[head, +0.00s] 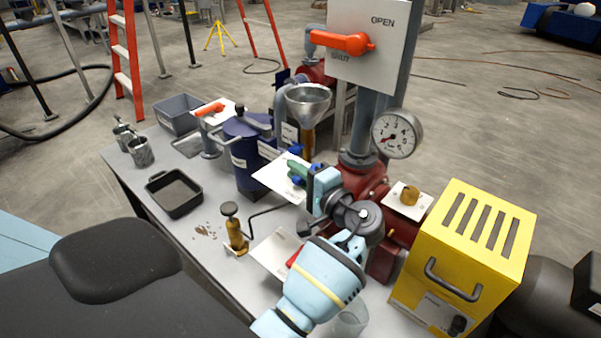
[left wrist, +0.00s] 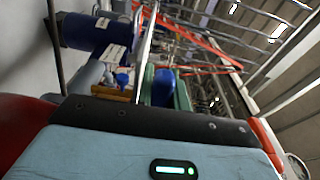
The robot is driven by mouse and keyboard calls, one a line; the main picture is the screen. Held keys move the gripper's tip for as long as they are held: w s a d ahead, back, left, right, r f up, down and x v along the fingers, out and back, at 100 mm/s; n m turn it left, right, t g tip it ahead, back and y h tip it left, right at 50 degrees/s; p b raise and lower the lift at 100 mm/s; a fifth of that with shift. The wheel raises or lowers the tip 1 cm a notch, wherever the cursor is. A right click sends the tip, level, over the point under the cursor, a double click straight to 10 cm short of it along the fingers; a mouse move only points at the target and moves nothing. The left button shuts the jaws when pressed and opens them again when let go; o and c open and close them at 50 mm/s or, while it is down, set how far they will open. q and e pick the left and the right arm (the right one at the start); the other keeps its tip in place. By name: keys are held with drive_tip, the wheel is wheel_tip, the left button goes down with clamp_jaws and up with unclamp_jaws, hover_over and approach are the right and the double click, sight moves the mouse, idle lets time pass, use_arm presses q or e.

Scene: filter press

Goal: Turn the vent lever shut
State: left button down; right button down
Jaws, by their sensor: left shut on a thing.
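The fingers hide part of the lever and most of the plate's lettering. An orange lever (head: 342,42) lies across a large white panel (head: 372,72) marked OPEN and SHUT. My right gripper is not in view.
A blue vessel (head: 247,160), a metal funnel (head: 308,101) and a pressure gauge (head: 397,134) stand close around the gripper. A yellow box (head: 470,250) is at the right. A black tray (head: 174,193) and a brass hand pump (head: 235,232) are on the left of the table.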

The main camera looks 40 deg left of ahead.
use_arm(q)
drive_tip(key=shift+s+d+n+g+b, duration=0.1)
drive_tip(key=shift+d+n+g+b, duration=0.1)
drive_tip(key=shift+n+g, duration=0.3)
drive_tip(key=shift+s+d+n+g+b, duration=0.15)
drive_tip(key=shift+n+g, duration=0.15)
drive_tip(key=shift+g, duration=0.4)
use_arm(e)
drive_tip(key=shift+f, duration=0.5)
use_arm(q)
drive_tip(key=shift+g, duration=0.3)
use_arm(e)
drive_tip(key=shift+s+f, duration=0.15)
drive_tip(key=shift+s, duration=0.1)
use_arm(q)
drive_tip(key=c, duration=1.4)
unclamp_jaws()
drive_tip(key=shift+o, duration=0.2)
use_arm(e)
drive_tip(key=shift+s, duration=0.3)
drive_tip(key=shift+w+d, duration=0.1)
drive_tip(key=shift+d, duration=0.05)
